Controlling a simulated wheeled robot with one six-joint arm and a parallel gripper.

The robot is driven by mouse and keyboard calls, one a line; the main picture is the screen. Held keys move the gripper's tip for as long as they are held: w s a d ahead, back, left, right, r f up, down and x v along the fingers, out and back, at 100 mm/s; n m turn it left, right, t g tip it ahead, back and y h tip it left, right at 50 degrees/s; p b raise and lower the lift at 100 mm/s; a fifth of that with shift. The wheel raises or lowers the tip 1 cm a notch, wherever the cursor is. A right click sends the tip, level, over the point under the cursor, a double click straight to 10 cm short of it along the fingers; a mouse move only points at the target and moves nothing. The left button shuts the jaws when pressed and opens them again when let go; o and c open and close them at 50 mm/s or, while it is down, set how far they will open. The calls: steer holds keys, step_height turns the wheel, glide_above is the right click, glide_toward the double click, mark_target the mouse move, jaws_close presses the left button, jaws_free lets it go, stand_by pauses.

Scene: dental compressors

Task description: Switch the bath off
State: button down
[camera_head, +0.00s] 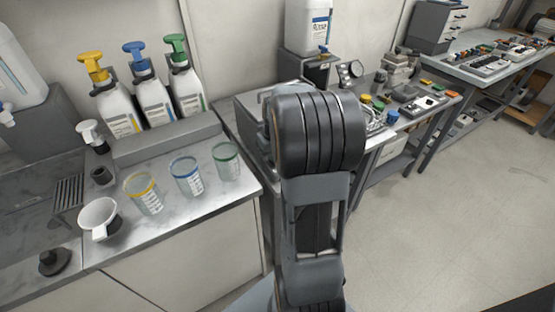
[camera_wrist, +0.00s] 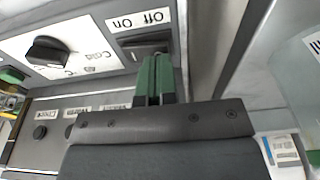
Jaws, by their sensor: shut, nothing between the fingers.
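In the wrist view, my gripper (camera_wrist: 156,62) is shut, its green fingers together and empty. A label (camera_wrist: 141,20) beside the switch reads "On" and "Off", upside down in the picture. A black knob (camera_wrist: 47,49) with a "Cold" marking sits left on the same panel. In the head view, a grey metal box (camera_head: 248,124), perhaps the bath, is largely hidden behind my arm, which also hides my gripper.
Three pump bottles (camera_head: 120,108) and three cups (camera_head: 187,177) stand on the left counter (camera_head: 190,225). A white canister (camera_head: 308,27) stands behind my arm. Benches with small parts (camera_head: 480,65) run along the right. The floor (camera_head: 440,190) at right is clear.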

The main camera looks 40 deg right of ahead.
steer(key=shift+f+b, duration=0.35)
steer(key=shift+f, duration=0.2)
steer(key=shift+r, duration=0.1)
steer(key=shift+r+p, duration=2.8)
steer(key=shift+r, duration=0.7)
steer(key=s+a+m, duration=0.1)
steer(key=s+f, duration=0.1)
steer(key=shift+s+a+f+m+g, duration=0.15)
steer(key=shift+s+a+m+g, duration=0.15)
steer(key=shift+a+m+g, duration=0.1)
steer(key=s+a+r+n+t+p, duration=0.1)
steer(key=s+a+r, duration=0.3)
steer(key=a, duration=0.5)
steer(key=s+a+r+n+t+p, duration=0.1)
steer(key=s+a+r+n, duration=0.1)
steer(key=s+a+r, duration=0.3)
steer(key=a, duration=0.4)
steer(key=shift+s+a+r+n+t+p, duration=0.15)
steer(key=shift+s+a+n+t+p, duration=0.15)
steer(key=shift+a+p, duration=0.1)
